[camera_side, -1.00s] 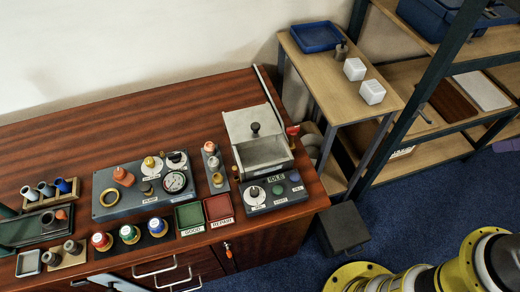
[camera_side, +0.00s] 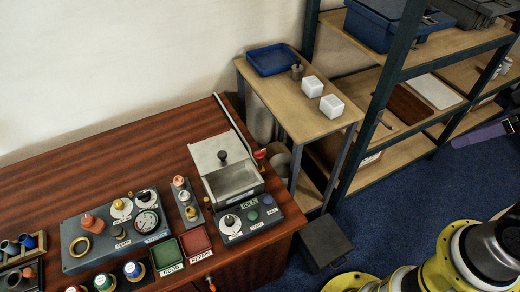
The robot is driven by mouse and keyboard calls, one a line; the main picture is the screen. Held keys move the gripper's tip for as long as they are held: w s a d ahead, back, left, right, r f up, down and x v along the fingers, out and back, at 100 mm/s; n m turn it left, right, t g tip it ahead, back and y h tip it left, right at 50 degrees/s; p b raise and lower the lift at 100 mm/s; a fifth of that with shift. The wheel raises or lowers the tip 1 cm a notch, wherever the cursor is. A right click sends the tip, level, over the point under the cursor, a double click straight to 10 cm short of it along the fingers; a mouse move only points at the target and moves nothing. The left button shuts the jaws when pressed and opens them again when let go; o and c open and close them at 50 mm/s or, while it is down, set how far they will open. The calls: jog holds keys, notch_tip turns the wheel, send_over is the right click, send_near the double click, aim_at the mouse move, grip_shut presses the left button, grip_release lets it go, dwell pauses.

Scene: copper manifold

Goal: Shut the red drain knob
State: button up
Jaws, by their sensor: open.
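A grey control panel (camera_side: 75,258) lies on the wooden table at the left. It carries an orange-red knob (camera_side: 92,222), a yellow knob on a white disc (camera_side: 121,206), a black knob on a white disc (camera_side: 147,197) and a round gauge (camera_side: 146,222). A small red part (camera_side: 260,154) also shows beside the metal box at the table's right end. I cannot tell which of the two red parts is the drain knob, nor how far either is turned. My gripper is out of view; only yellow and grey parts of my arm show at the lower right.
A lidded metal box (camera_side: 226,166) and a button box labelled IDLE (camera_side: 250,222) stand right of the panel. Green (camera_side: 166,256) and red (camera_side: 195,241) trays lie in front. A side table (camera_side: 270,85) with white blocks stands behind. Bare wood (camera_side: 110,160) lies behind the panel.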

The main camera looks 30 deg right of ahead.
jog(key=w+a+r+m, duration=0.1)
jog(key=w+r+m, duration=0.1)
jog(key=w+r, duration=0.7)
jog(key=n+g, duration=0.2)
jog(key=g, duration=0.4)
send_over(260, 151)
notch_tip(260, 151, down, 22)
notch_tip(260, 151, down, 14)
jog(key=shift+r, duration=0.25)
jog(key=shift+c, duration=0.3)
